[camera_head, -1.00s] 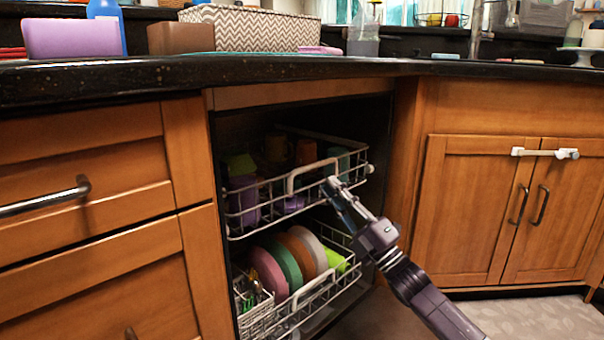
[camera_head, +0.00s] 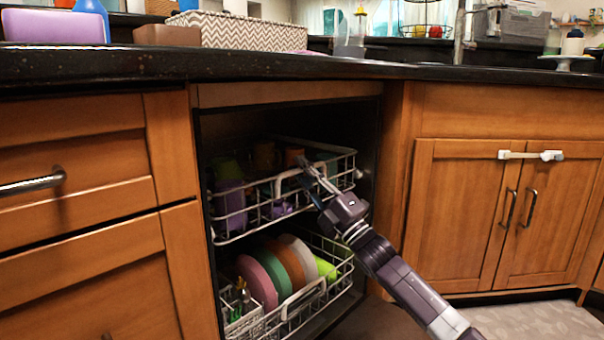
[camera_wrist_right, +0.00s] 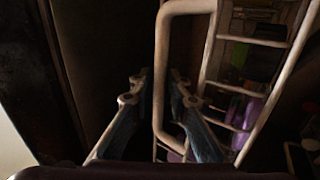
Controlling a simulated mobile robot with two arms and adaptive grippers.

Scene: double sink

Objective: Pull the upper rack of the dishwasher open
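The upper rack (camera_head: 236,235) is a white wire basket in the open dishwasher, holding cups. Its front stands near the opening, with a raised loop handle (camera_head: 278,187) in the middle. My right gripper (camera_head: 309,168) is at the right end of this handle. In the right wrist view the handle bar (camera_wrist_right: 160,75) passes between the two fingers of the right gripper (camera_wrist_right: 157,92). The fingers are apart, with a gap on each side of the bar. Contact cannot be told. My left gripper is not in view.
The lower rack (camera_head: 290,316) below holds several coloured plates (camera_head: 275,272). Wooden drawers (camera_head: 75,180) flank the dishwasher on the left and a cabinet (camera_head: 455,210) on the right. A dark counter edge (camera_head: 270,72) runs above. The floor in front is partly hidden by my arm.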

